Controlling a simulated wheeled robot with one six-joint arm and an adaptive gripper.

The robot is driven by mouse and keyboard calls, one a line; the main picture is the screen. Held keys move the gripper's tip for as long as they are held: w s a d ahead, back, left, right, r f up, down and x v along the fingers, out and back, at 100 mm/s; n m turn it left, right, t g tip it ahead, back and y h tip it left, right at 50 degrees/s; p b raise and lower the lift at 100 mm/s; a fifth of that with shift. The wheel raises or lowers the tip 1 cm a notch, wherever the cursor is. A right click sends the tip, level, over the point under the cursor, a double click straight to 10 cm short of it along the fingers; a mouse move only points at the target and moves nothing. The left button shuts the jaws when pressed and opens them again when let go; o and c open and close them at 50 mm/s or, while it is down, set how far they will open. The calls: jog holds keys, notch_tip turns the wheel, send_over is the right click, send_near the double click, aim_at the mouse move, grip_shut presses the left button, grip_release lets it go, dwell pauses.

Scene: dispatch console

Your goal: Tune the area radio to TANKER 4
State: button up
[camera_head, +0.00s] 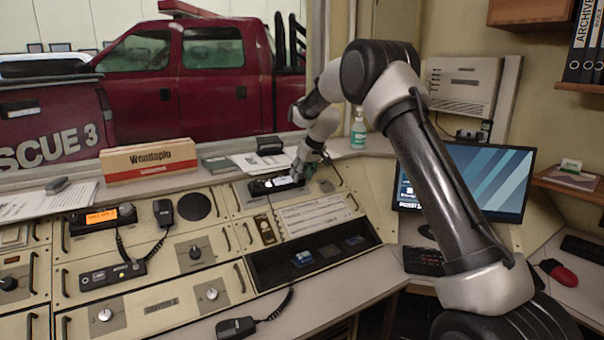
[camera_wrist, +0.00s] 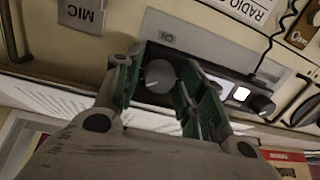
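The radio under my gripper (camera_head: 310,160) is a dark unit (camera_head: 262,188) at the back of the console in the head view. Its small display is lit white, and no text on it is readable. In the wrist view, its grey channel knob (camera_wrist: 159,77) with a pale pointer line sits by a "CH" mark. My gripper (camera_wrist: 158,82) has its two green-padded fingers apart, one on each side of that knob. I cannot tell whether the pads touch it. The white display (camera_wrist: 241,94) and a smaller dark knob (camera_wrist: 263,105) are to the right.
A second radio (camera_head: 102,218) with an orange display is at the left, with a handset (camera_head: 112,276) nearby. A "Wondapio" box (camera_head: 149,162) and papers (camera_head: 238,164) lie on the back ledge. A sanitizer bottle (camera_head: 358,132) and monitor (camera_head: 470,182) are to the right.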

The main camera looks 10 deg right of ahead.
jog(key=v, duration=1.2)
jog(key=shift+s, duration=0.1)
jog(key=s+d+f+m+g, duration=0.1)
jog(key=s+d+f+g, duration=0.1)
jog(key=s+f, duration=0.4)
jog(key=s+d+r+m, duration=0.1)
jog(key=s+d+r, duration=0.1)
jog(key=s, duration=1.3)
jog(key=s+d+r+m+h, duration=0.1)
jog(key=s+d+r, duration=0.2)
jog(key=s, duration=1.2)
jog(key=s+d+r+m+t+h, duration=0.1)
jog(key=s+d+r, duration=0.2)
jog(key=s, duration=1.2)
jog(key=shift+d, duration=1.3)
